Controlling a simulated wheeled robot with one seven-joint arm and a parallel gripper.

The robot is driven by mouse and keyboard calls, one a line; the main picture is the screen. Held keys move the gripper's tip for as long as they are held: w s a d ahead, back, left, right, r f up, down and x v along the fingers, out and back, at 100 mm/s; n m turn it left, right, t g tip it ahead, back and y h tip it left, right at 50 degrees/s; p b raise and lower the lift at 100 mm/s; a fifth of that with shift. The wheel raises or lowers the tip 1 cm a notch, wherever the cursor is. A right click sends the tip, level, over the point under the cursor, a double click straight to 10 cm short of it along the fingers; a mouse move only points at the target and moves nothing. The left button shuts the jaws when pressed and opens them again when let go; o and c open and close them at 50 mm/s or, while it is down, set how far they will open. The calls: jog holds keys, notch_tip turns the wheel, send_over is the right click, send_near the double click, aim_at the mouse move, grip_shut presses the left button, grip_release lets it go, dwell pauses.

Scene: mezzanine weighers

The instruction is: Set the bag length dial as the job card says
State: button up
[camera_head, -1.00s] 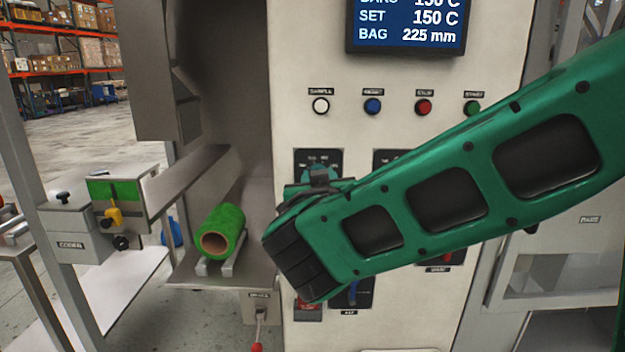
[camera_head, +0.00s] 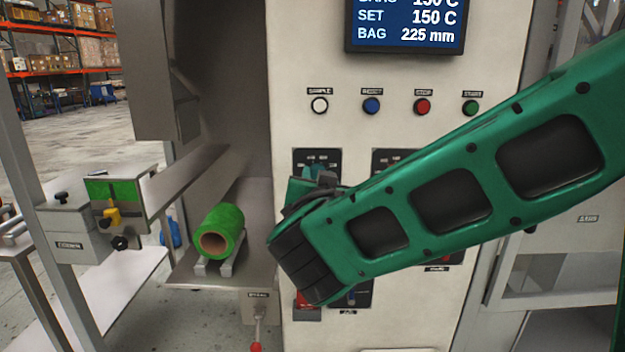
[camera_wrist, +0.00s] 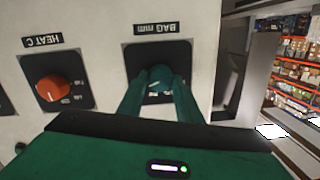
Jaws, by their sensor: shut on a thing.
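The bag length dial (camera_wrist: 158,82) sits on a dark plate labelled "BAG mm" in the wrist view, which shows the panel upside down. My gripper (camera_wrist: 160,88) is shut on the dial, one green finger on each side of it. The fingers hide most of the dial, and its pointer and scale cannot be read. In the head view my arm covers the dial, and only the top of its plate (camera_head: 318,157) shows. The display (camera_head: 406,24) reads SET 150 C and BAG 225 mm. I see no job card.
An orange heat dial (camera_wrist: 53,87) is beside the bag dial. White, blue, red (camera_head: 422,106) and green buttons line the panel above my arm. A green film roll (camera_head: 222,230) lies on a cradle at left, with a red-tipped lever (camera_head: 257,335) below.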

jog(key=shift+d+f, duration=0.1)
jog(key=shift+f, duration=0.05)
jog(key=o, duration=1)
jog(key=shift+w, duration=0.1)
jog(key=shift+o, duration=0.2)
jog(key=s, duration=1)
jog(key=shift+s+d+r, duration=0.15)
jog(key=shift+s+r, duration=0.2)
